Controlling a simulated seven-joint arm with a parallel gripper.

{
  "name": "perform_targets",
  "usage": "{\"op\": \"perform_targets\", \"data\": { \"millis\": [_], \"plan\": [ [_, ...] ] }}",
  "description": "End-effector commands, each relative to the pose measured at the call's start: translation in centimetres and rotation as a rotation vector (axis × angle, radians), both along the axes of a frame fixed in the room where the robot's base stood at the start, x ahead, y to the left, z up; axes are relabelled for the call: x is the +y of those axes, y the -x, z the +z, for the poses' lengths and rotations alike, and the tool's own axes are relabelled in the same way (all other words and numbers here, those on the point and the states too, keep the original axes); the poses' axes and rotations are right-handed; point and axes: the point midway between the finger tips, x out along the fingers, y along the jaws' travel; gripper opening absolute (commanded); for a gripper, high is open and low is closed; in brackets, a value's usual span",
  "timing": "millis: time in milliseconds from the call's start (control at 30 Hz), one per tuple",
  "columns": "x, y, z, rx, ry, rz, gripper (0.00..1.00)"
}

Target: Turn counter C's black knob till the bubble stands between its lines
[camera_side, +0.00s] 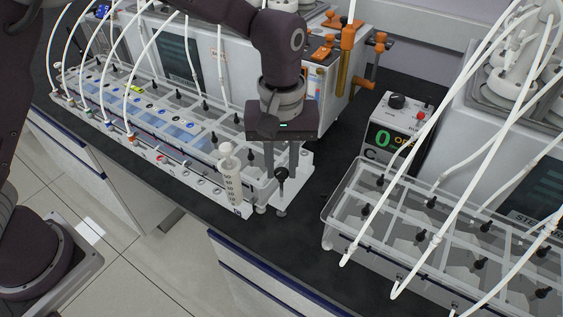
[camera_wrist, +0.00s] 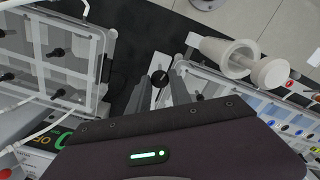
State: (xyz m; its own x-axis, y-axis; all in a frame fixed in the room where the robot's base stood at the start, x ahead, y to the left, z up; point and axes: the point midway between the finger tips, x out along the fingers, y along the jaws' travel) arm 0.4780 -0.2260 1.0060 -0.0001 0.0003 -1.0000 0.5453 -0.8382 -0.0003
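My gripper (camera_side: 281,176) points straight down at the right end of the left counter tray (camera_side: 200,188), its two fingers apart. A black knob (camera_side: 281,173) on an upright stem stands between or just behind the fingertips; I cannot tell whether they touch it. It also shows in the wrist view (camera_wrist: 159,77), just ahead of the fingers. A grey box (camera_side: 396,128) marked C, with a green 0 display, carries another black knob (camera_side: 397,101) and a red button. No bubble or lines can be made out clearly.
A white syringe-like cylinder (camera_side: 230,178) stands close left of my fingers and also shows in the wrist view (camera_wrist: 240,56). A clear-lidded tray (camera_side: 335,222) with black stoppers and white tubes lies to the right. Dark bench (camera_side: 300,235) between the trays is clear.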

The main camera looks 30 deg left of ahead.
Motion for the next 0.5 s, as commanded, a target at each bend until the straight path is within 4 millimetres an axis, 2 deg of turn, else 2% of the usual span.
{"op": "perform_targets", "data": {
  "millis": [267, 500],
  "plan": [
    [0.00, -0.01, 0.05, -0.001, 0.001, -0.006, 0.00],
    [-0.02, -0.05, 0.10, -0.001, 0.002, -0.093, 0.00]
  ]
}}
